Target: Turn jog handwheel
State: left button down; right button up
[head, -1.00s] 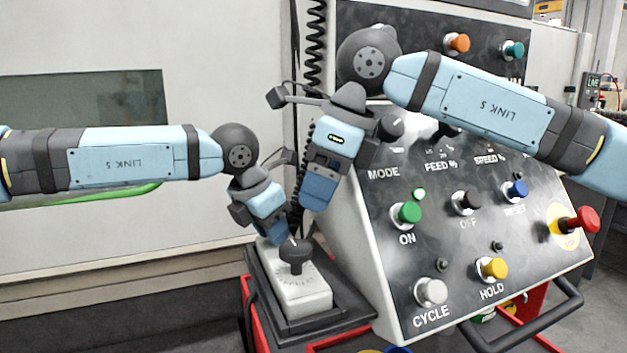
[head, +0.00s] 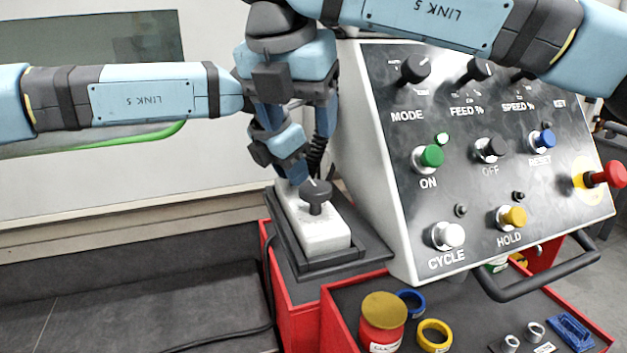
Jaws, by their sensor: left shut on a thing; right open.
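The jog handwheel (head: 316,190) is a black knob on a short stem. It sits on a white pendant box (head: 325,238) that lies in a dark grey tray-like holder beside the control panel. My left gripper (head: 297,179) is shut at the far end of the pendant, just behind the handwheel. It seems to grip the pendant body; the fingertips are partly hidden. My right gripper (head: 298,125) points down above and behind the left one. Its two fingers are spread with nothing seen between them, and it is apart from the handwheel.
The sloped control panel (head: 385,160) with knobs and buttons stands close on the right, with a red stop button (head: 607,174) at its edge. A black rail (head: 535,280) juts out below. A red-edged tray holds a red jar (head: 383,322) and rings. Coiled cable hangs behind the grippers.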

aim_at(315, 186)
jog(key=shift+m, duration=0.5)
jog(key=x, duration=1.1)
jog(key=shift+w+d+f, duration=0.1)
jog(key=shift+w+f, duration=0.05)
jog(key=shift+f, duration=0.2)
jog(key=c, duration=0.6)
jog(key=shift+n, duration=0.3)
jog(key=shift+c, duration=0.2)
